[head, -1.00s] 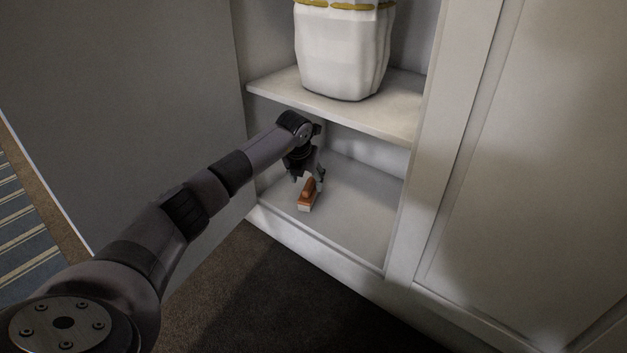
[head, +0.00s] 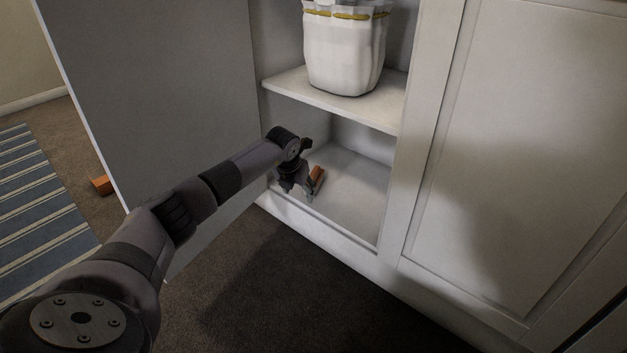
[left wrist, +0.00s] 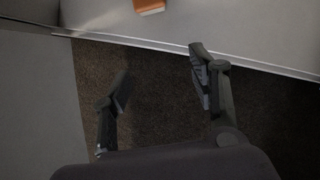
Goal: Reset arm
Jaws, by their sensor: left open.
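My left gripper (head: 297,193) is at the front of the open cabinet's lower compartment, its jaws open and empty. An orange-brown block or brush (head: 318,174) lies on the compartment floor (head: 350,205), just beyond and right of the gripper, partly hidden by it. In the left wrist view the two fingers (left wrist: 160,65) are spread apart over dark carpet. An orange-brown thing (left wrist: 149,5) shows there at the top edge, beyond the fingertips and apart from them. My right gripper does not show.
A white bag-like container (head: 343,55) stands on the shelf (head: 350,108) above the gripper. The open door (head: 150,90) is at left, a closed panel (head: 530,140) at right. An orange object (head: 102,185) lies on the carpet by a striped rug (head: 40,215).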

